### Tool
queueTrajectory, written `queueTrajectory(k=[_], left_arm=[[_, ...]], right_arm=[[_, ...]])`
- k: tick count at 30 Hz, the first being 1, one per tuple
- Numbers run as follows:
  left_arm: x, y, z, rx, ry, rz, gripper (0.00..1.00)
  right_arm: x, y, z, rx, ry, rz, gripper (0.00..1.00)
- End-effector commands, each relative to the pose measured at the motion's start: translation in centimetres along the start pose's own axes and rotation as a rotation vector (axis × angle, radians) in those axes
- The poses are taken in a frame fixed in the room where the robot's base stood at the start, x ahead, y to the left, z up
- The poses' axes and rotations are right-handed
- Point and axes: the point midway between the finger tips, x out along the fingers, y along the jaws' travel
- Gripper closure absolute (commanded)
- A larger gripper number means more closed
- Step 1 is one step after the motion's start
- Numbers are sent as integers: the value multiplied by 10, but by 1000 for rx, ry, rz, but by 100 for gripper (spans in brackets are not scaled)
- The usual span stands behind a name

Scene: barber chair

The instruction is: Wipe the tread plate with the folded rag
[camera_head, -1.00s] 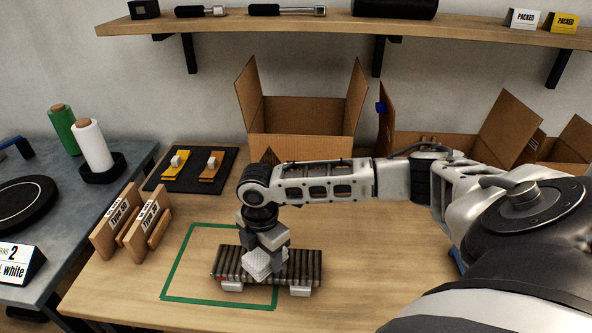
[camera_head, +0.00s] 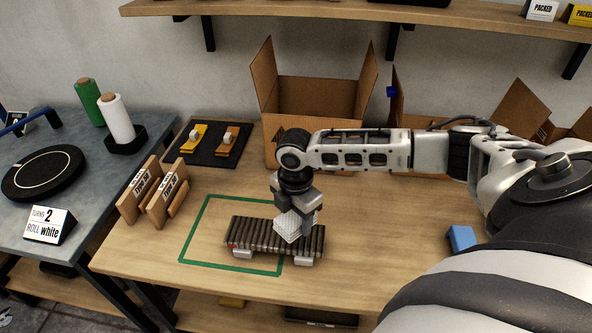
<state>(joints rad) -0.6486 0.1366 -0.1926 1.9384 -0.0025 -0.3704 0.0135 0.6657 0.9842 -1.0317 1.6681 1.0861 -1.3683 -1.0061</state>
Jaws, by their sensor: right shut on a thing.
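The tread plate (camera_head: 250,234) is a dark ribbed slab on light feet, lying on the wooden table. Its left part is inside a green outlined rectangle and its right end sticks out past the green line. My right gripper (camera_head: 297,212) points down over the right half of the plate, shut on the white folded rag (camera_head: 291,226). The rag sits at the plate's ribbed top and seems to touch it. The gripper hides part of the plate's back edge. My left gripper is not in view.
Wooden holders (camera_head: 160,196) stand left of the green outline (camera_head: 187,239). A black tray (camera_head: 205,152) with two clips lies behind. An open cardboard box (camera_head: 315,95) stands at the back. A blue block (camera_head: 461,238) lies at right. Table between plate and block is clear.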

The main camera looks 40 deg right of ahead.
Motion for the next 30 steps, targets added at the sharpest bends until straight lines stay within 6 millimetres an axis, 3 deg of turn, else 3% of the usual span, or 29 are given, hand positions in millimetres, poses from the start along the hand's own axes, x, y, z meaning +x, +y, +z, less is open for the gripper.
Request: queueTrajectory(k=[12, 30], left_arm=[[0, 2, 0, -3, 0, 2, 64], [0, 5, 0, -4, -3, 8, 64]], right_arm=[[-35, 2, -2, -6, -1, 1, 64], [-38, 2, -3, -4, 0, 1, 64]])
